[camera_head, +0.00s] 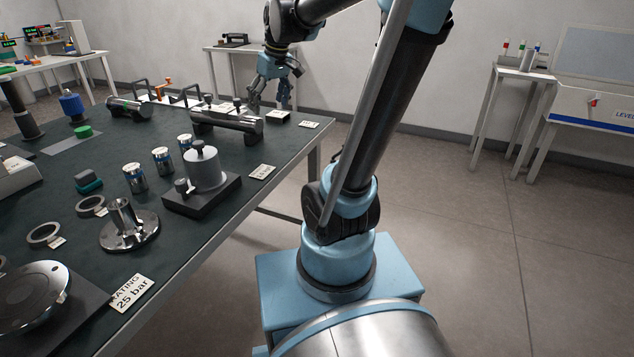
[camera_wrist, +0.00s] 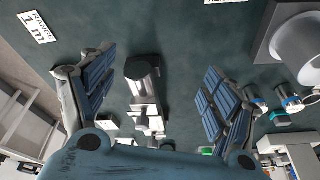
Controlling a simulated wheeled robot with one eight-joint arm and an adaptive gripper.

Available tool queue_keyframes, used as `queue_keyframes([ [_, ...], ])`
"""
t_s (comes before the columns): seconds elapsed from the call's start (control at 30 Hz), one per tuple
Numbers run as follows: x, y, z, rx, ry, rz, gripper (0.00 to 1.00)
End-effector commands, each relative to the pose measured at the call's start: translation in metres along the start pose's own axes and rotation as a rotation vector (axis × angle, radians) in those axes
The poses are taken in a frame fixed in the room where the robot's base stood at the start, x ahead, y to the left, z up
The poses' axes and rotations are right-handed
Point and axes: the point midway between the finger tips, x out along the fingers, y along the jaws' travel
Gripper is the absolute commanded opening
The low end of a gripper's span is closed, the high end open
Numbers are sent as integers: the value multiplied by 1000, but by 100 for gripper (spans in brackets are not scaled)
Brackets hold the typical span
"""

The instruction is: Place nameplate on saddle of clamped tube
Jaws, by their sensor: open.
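The tube (camera_head: 228,124) is a dark metal cylinder lying near the table's far right edge, with clamp-like parts and knobs on top. In the wrist view a dark, metallic body (camera_wrist: 145,85), apparently this tube, lies between my finger pads, apart from both. Its saddle cannot be told clearly. My gripper (camera_head: 270,100) is open and empty above the far edge beside the tube; it also shows in the wrist view (camera_wrist: 158,92). White printed plates lie on the table: one reads "RATING 25 bar" (camera_head: 132,293), one "RANGE 1 m" (camera_wrist: 38,27). A small dark block with white top (camera_head: 278,117) is near my gripper.
A grey cylinder on a dark base (camera_head: 204,170), several small metal cans (camera_head: 162,160), a flanged metal part (camera_head: 128,226) and rings (camera_head: 44,235) stand nearer on the dark table (camera_head: 225,222). Open floor lies right of the table.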

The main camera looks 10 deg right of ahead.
Motion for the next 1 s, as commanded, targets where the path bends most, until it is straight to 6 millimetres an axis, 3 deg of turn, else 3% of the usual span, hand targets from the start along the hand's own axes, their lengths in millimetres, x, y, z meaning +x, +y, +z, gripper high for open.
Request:
queue_keyframes([
  [0.03,3,-1,23,34,-8,11,80],
  [0.3,26,-10,129,222,-46,68,80],
  [0.6,69,-22,233,421,-80,133,80],
  [0.8,88,-25,270,497,-92,159,80],
  [1.0,92,-26,278,514,-94,165,80],
])
